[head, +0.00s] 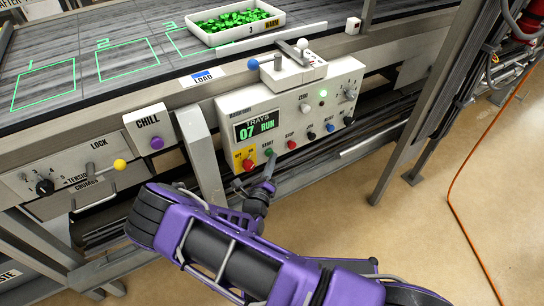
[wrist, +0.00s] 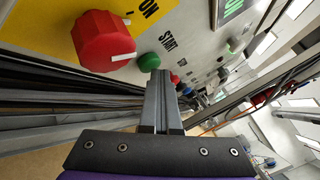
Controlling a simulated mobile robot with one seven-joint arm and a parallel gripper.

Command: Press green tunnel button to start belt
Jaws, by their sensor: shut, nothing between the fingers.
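The green button (head: 268,152) labelled START is on the lower front of the white control panel (head: 345,75). It also shows in the wrist view (wrist: 149,62), between a large red knob (wrist: 103,41) and smaller buttons. My gripper (head: 270,166) is shut and empty, its fingertips just below the green button in the head view. In the wrist view the closed fingertips (wrist: 160,74) lie close beside the button's lower right edge. I cannot tell whether they touch it. The panel display (head: 256,124) reads "TRAYS 07 RUN", and a green lamp (head: 323,93) looks lit.
A red STOP button (head: 291,144) is right of START, with several other buttons beyond. A red knob (head: 247,164) on a yellow plate is at left. A tray of green pieces (head: 236,20) stands on the belt (head: 110,45) above. Metal frame posts (head: 200,160) flank the panel.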

